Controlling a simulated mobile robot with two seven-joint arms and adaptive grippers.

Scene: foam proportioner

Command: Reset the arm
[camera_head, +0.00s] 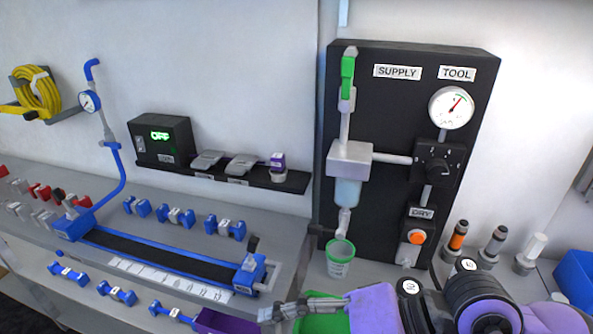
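My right arm comes in from the lower right, with black and purple links. Its grey gripper (275,312) points left over the green surface (322,323) at the bottom edge. The gripper is seen from the side, so the gap between its fingers cannot be made out. Nothing is clearly seen in it. Its tip is near a dark purple block (218,321) at the bottom edge; I cannot tell whether they touch. My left gripper is out of view.
A black panel (395,110) carries a gauge (451,107), a green-handled valve (347,76) and an orange button (415,237). A green-tinted cup (340,257) stands below its spout. Left are a blue-ended rig (160,258), blue fittings (225,227) and a box reading OFF (163,139). Cylinders (492,247) stand right.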

